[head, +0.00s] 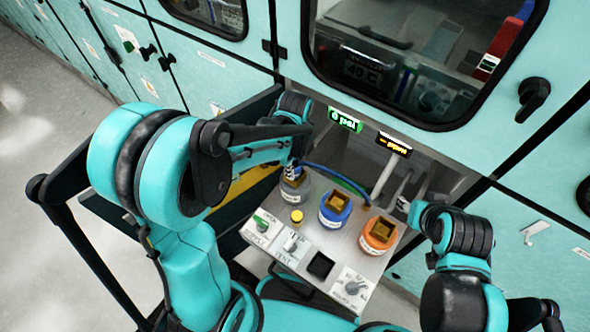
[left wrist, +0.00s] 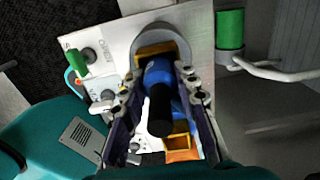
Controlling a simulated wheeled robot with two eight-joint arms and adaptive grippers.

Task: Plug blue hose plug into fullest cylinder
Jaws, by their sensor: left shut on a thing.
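My left gripper (head: 292,172) is over the grey cylinder (head: 294,190) at the left of the row. In the left wrist view, its fingers (left wrist: 163,98) are shut on the blue hose plug (left wrist: 160,72), which has a black rear end. The plug's front meets or overlaps the brown square socket (left wrist: 150,51) on the grey cylinder; I cannot tell whether it is seated. The blue hose (head: 335,173) arcs right behind the cylinders. A blue cylinder (head: 334,214) and an orange cylinder (head: 378,238) have open brown sockets. Fill levels cannot be read. My right gripper (head: 418,214) is right of the panel, fingers unclear.
The sloped grey panel (head: 318,238) carries knobs, a yellow button (head: 296,216) and a black square (head: 320,266). A green "0 psi" display (head: 345,120) and a yellow-lettered display (head: 394,145) sit behind. A teal cabinet with a window (head: 425,55) closes off the back.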

